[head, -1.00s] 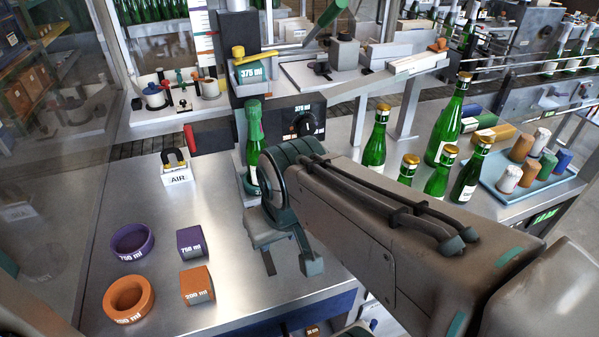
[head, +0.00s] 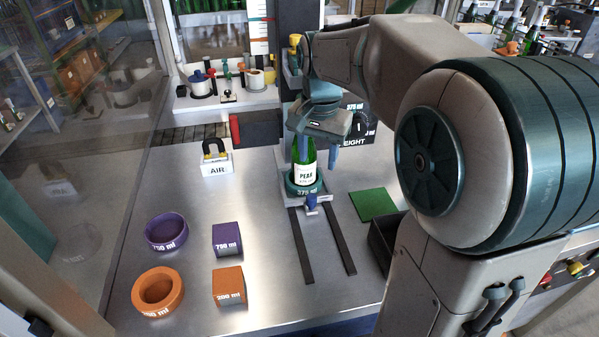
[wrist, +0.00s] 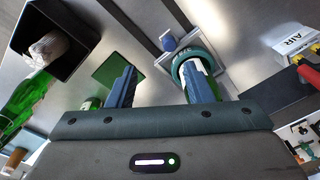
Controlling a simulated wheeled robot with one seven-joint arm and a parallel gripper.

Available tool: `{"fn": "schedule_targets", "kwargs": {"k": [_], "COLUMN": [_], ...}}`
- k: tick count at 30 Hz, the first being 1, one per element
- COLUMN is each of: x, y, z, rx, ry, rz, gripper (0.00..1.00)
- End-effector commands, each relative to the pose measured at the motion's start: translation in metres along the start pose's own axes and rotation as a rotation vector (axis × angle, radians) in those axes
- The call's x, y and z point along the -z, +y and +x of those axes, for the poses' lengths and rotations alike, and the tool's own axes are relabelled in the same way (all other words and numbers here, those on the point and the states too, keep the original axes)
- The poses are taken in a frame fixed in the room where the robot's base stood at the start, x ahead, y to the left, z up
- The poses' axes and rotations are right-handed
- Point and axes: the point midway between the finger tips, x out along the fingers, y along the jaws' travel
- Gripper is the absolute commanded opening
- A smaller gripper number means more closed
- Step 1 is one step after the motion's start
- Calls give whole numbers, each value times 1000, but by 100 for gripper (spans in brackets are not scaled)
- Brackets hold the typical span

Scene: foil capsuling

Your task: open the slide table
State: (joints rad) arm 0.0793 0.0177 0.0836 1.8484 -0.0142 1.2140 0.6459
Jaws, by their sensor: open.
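The slide table (head: 322,198) is a small grey plate at the back end of two dark rails (head: 301,245). It carries a green 375 ml ring (head: 291,188) with a green bottle (head: 304,173) upright in it. A blue knob (head: 310,204) is on its front edge; it also shows in the wrist view (wrist: 169,43). My gripper (head: 318,164) is open and empty, pointing down by the bottle's top and hiding part of it. In the wrist view my fingers (wrist: 160,68) are apart, and the right one overlaps the ring and bottle. I see no contact with the knob.
A green pad (head: 374,204) and a black bin (head: 382,240) lie right of the rails. Purple and orange rings (head: 167,231) and blocks (head: 227,240) stand left. An AIR block (head: 216,163) is at the back left. The rails' front stretch is clear.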

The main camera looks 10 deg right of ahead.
Motion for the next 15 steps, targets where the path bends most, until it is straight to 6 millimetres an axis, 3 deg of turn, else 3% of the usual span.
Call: {"fn": "schedule_targets", "kwargs": {"k": [6, 15], "x": [27, 31], "y": [-18, -22], "z": [14, 32], "rx": [-26, -34], "ry": [-45, -57], "rz": [120, 151], "gripper": [47, 47]}}
